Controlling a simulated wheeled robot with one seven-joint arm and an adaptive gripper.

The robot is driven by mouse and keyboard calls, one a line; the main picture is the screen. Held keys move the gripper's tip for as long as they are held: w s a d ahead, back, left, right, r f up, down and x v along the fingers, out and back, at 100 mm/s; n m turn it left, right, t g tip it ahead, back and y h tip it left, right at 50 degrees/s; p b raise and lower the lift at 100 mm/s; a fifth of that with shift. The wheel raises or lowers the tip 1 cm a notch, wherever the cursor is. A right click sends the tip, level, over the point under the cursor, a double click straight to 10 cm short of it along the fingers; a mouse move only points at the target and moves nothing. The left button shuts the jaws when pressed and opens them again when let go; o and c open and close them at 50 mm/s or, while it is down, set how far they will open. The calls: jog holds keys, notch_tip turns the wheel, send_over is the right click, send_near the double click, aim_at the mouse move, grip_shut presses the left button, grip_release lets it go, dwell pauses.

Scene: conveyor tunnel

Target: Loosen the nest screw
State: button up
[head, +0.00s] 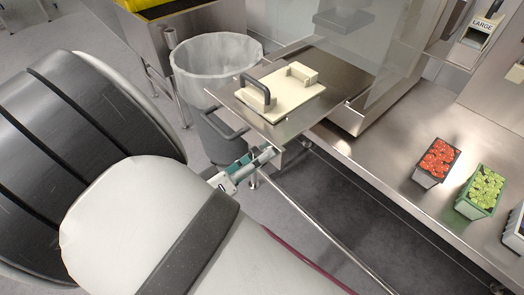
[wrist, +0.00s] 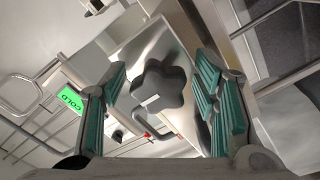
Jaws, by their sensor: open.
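A dark grey lobed knob, which looks like the nest screw (wrist: 165,88), has a small white mark on its face. It shows in the wrist view in front of a metal plate. My gripper (wrist: 160,104) is open, with one teal-padded finger on each side of the knob and a gap to each. Whether the knob lies fully between the pads in depth I cannot tell. In the head view my gripper (head: 264,157) is at the front edge of the metal shelf, below the cream nest (head: 281,92) with its dark handle. The knob is not discernible there.
A lined bin (head: 216,60) stands behind the shelf (head: 302,119). A steel counter holds a tomato punnet (head: 437,160) and a green punnet (head: 481,191) at the right. A green COLD display (wrist: 71,101) and bent metal rails are at the wrist view's left.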

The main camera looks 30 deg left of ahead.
jog(key=c, duration=1.2)
